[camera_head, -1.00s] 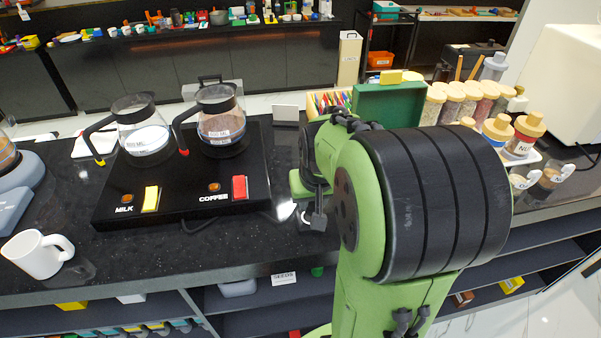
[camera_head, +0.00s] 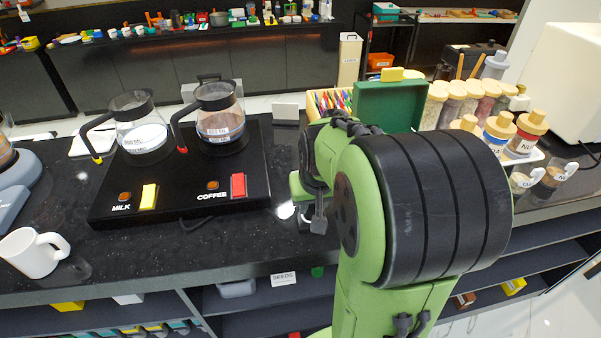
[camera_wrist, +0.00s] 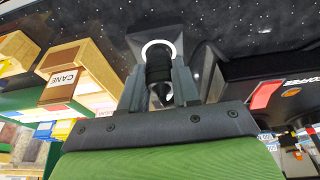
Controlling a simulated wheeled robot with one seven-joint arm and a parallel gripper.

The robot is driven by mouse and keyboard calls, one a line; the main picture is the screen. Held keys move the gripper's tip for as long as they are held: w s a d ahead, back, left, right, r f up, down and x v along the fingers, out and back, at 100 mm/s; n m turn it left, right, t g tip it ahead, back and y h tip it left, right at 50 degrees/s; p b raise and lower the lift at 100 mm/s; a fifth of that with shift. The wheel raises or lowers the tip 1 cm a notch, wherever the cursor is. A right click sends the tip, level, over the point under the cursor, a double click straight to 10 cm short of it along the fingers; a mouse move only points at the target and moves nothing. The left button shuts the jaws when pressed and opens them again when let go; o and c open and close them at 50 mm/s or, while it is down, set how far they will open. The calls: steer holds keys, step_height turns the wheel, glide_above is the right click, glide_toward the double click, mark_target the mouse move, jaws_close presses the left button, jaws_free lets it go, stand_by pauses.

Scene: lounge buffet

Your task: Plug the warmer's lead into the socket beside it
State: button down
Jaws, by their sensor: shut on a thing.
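The black warmer (camera_head: 180,190) stands on the dark counter with a milk pot (camera_head: 140,130) and a coffee pot (camera_head: 218,120) on it; its side also shows in the wrist view (camera_wrist: 245,95). In the wrist view my gripper (camera_wrist: 160,85) is shut on the black plug (camera_wrist: 158,65) of the lead. The plug's far end lines up with the white ring of the grey socket (camera_wrist: 135,40). I cannot tell how deep it sits. Part of the dark lead (camera_wrist: 205,60) curves between socket and warmer. In the head view my arm mostly hides plug and socket.
A green box (camera_head: 388,105) and a sachet box (camera_head: 330,98) stand behind my arm, and several topping jars (camera_head: 500,130) to the right. A wooden box marked CANE (camera_wrist: 65,75) is left of the socket in the wrist view. A white mug (camera_head: 32,252) stands front left.

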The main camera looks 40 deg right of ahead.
steer(key=shift+f+b, duration=0.45)
steer(key=c, duration=0.7)
jaws_free()
steer(key=shift+c, duration=1.6)
steer(key=shift+r, duration=0.1)
step_height(320, 180, up, 7)
steer(key=p, duration=0.6)
steer(key=shift+r, duration=0.1)
